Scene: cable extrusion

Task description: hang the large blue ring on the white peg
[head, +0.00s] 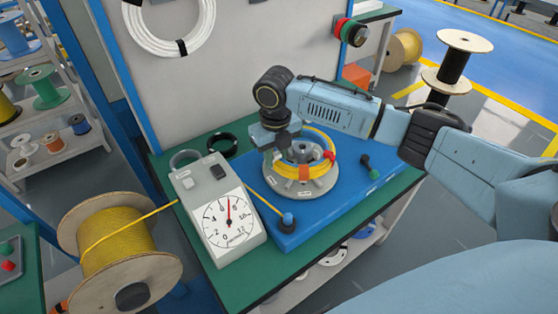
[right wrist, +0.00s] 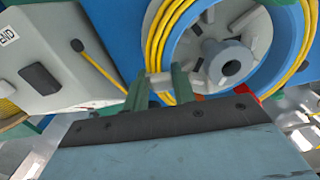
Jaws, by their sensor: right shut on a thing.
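My right gripper (head: 283,150) reaches down to the left side of a grey winding disc (head: 318,188) on a blue board. A coil of yellow cable (head: 326,138) lies around the hub of this disc. In the right wrist view the green fingers (right wrist: 160,86) straddle the coil's lower left edge and are shut on the yellow cable (right wrist: 152,45); a small pale piece also shows between them. I cannot make out a large blue ring or a white peg in either view. My left gripper is not in view.
A grey dial box (head: 223,220) stands left of the blue board (head: 285,240). A wooden spool of yellow cable (head: 118,240) stands further left. A white coil (head: 170,45) hangs on the back panel. A black ring (head: 222,146) lies behind the dial box.

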